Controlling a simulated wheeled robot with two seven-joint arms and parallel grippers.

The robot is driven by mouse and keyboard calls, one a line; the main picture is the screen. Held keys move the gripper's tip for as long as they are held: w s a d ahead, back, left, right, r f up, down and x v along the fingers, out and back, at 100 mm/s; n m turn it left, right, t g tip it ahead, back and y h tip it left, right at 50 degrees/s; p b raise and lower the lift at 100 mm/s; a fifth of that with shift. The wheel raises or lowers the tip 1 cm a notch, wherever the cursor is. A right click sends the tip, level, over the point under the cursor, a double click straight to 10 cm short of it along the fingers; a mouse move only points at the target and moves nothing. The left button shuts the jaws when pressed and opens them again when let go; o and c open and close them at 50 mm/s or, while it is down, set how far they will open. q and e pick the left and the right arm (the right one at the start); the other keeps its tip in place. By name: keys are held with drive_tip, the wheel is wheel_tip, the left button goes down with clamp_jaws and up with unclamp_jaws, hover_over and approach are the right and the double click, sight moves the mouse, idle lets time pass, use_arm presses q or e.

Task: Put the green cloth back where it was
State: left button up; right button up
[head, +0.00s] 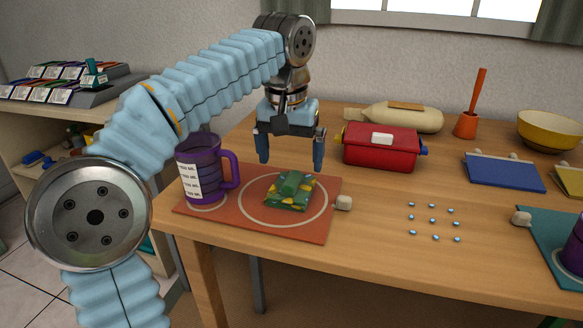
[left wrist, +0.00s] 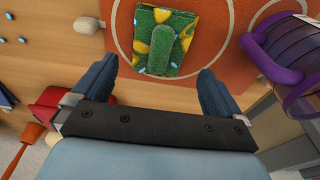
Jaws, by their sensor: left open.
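The green cloth (head: 290,190) is a folded pad with yellow and blue spots and a plain green raised strip on top. It lies inside the white ring on the orange mat (head: 232,226). In the left wrist view the cloth (left wrist: 163,40) is beyond the fingertips, roughly between them. My left gripper (head: 291,163) is open and empty, pointing down above and just behind the cloth, apart from it. Its two blue fingers (left wrist: 155,82) show in the left wrist view. My right gripper is not in view.
A purple mug (head: 200,172) stands on the mat's left ring, close to my left arm. A red box (head: 381,147) is behind and right of the mat. A pale knob (head: 343,203) touches the mat's right edge. Several small blue-white beads (head: 433,222) lie on open table.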

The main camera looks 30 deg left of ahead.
sight(289, 183)
use_arm(q)
drive_tip(key=r, duration=0.1)
drive_tip(key=r+p, duration=0.1)
drive_tip(key=r, duration=0.3)
drive_tip(key=shift+s+d+r, duration=0.1)
drive_tip(key=shift+s+r, duration=0.15)
drive_tip(key=shift+s, duration=0.15)
idle(1.1)
